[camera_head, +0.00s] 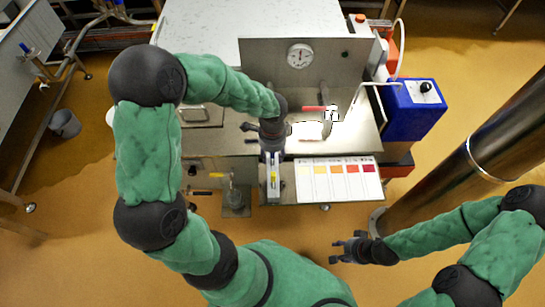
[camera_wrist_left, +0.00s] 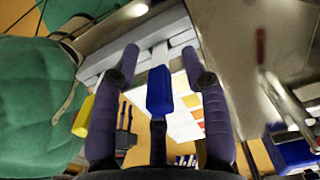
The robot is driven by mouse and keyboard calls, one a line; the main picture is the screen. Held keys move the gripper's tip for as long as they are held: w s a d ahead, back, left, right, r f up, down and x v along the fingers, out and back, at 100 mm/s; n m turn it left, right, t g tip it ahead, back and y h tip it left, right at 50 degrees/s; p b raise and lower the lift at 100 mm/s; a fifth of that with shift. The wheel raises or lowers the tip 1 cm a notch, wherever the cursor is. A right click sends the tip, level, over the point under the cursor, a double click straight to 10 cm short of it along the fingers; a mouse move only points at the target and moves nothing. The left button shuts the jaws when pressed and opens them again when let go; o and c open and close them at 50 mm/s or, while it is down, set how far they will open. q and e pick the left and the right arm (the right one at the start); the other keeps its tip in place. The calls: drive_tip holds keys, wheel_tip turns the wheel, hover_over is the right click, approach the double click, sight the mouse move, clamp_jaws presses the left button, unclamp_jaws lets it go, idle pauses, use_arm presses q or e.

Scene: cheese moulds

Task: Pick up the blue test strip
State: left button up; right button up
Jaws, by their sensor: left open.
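The blue test strip (camera_wrist_left: 159,92) shows in the left wrist view as a blue piece with a narrow white part above it. My left gripper (camera_wrist_left: 160,58) is open, with one purple finger on each side of the blue piece. No finger clearly touches it. In the head view my left gripper (camera_head: 271,185) is at the bench's front edge, left of the colour chart (camera_head: 330,193). I cannot make out the blue strip there. My right gripper (camera_head: 342,250) is open and empty, in front of the bench over the floor.
A yellow piece (camera_wrist_left: 84,115) hangs left of the left finger in the wrist view. The steel bench (camera_head: 225,141) carries a panel with a round gauge (camera_head: 299,56). A red-handled tool (camera_head: 314,108) lies on it. A blue box (camera_head: 412,108) is at right, near a steel column (camera_head: 480,150).

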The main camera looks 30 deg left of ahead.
use_arm(q)
drive_tip(key=c, duration=0.8)
